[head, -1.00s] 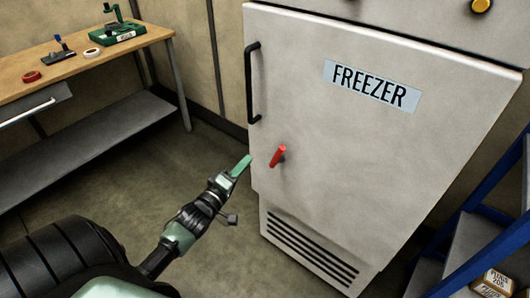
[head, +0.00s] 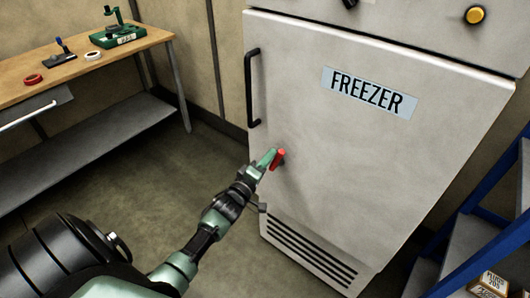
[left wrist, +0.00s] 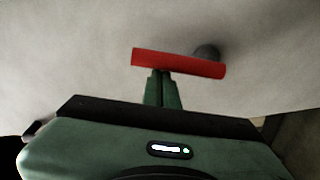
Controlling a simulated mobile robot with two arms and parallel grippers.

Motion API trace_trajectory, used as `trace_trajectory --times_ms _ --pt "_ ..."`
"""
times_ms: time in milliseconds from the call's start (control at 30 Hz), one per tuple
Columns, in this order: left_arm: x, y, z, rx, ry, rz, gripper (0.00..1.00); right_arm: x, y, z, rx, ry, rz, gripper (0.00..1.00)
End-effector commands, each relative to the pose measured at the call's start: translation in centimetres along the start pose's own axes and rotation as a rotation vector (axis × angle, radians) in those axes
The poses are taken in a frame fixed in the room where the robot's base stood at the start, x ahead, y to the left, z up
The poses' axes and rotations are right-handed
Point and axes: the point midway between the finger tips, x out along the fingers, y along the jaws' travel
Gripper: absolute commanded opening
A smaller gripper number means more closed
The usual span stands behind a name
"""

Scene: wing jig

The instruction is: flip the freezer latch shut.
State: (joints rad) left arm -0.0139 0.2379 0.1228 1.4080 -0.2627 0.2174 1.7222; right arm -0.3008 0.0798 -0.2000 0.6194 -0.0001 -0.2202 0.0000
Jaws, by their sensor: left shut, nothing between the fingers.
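The freezer (head: 350,150) is a white cabinet with a closed-looking door and a black handle (head: 252,88). Its red latch (head: 278,159) sits low on the door's left side and is tilted. In the left wrist view the latch (left wrist: 178,63) shows as a red bar with a dark round pivot (left wrist: 207,52) behind its right part. My left gripper (head: 268,159) is shut and empty, its green fingertips right at the left side of the latch. In the left wrist view the fingertips (left wrist: 161,80) end just below the bar; I cannot tell if they touch. My right gripper is out of view.
A wooden workbench (head: 110,46) with tape rolls and a green tool stands at the back left. The floor left of the freezer is clear.

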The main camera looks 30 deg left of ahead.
Motion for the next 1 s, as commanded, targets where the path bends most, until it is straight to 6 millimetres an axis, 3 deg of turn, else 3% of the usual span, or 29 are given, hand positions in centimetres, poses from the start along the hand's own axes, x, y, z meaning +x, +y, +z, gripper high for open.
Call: trace_trajectory --times_ms 1000 --pt "-0.12 0.1 0.7 0.123 -0.001 0.018 0.0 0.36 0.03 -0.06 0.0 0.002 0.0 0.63"
